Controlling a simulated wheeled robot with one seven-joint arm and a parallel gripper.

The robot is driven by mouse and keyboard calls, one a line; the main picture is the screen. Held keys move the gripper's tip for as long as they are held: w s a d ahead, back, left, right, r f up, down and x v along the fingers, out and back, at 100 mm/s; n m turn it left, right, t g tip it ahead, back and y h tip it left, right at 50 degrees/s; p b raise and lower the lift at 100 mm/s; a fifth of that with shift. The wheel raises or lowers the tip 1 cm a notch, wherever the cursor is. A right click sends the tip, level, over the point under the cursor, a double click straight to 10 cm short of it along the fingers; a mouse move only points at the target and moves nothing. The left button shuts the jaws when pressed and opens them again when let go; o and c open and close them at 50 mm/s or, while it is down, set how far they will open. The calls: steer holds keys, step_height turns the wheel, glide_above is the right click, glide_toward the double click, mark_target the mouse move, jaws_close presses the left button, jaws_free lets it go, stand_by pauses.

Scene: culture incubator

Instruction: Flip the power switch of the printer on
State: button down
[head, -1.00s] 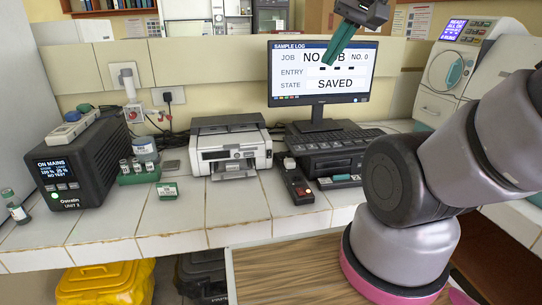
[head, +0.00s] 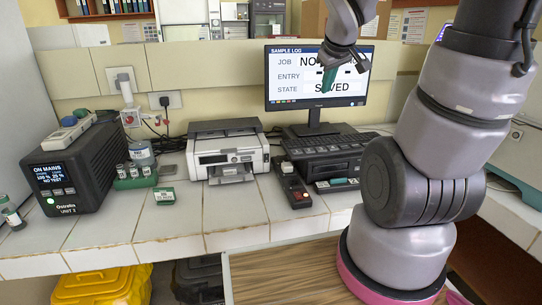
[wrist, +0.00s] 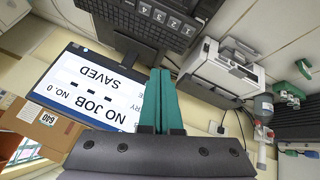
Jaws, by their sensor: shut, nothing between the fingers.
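The white and black printer (head: 225,158) stands on the tiled counter, left of the monitor. It also shows, turned over, in the wrist view (wrist: 222,76). I cannot make out its power switch in either view. My gripper (head: 327,90) hangs in front of the monitor screen, above the counter and to the right of the printer, apart from it. Its green fingers point down and are shut with nothing between them. They also show together in the wrist view (wrist: 160,72).
The monitor (head: 280,78) stands behind a black keyboard unit (head: 330,160). A small dark box with a red button (head: 292,188) lies right of the printer. A black power unit (head: 75,172) and green vial rack (head: 135,181) stand left.

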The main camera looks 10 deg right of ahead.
mark_target(267, 158)
steer(key=w+f+n+y, duration=0.2)
steer(key=w+f+n, duration=0.5)
steer(key=f, duration=0.3)
steer(key=a+f+n+g+y, duration=0.1)
steer(key=a+f+n+y, duration=0.3)
steer(key=f, duration=0.7)
steer(key=a+n, duration=0.2)
steer(key=a, duration=0.1)
steer(key=shift+w+a+y, duration=0.2)
steer(key=shift+a+y, duration=0.1)
steer(key=shift+a, duration=0.1)
steer(key=shift+f, duration=0.15)
steer(key=x, duration=1)
steer(key=shift+w+f, duration=0.1)
steer(key=shift+f, duration=0.05)
steer(key=shift+w+r, duration=0.2)
steer(key=shift+w, duration=0.75)
steer(key=shift+w+r, duration=0.25)
steer(key=shift+w, duration=0.65)
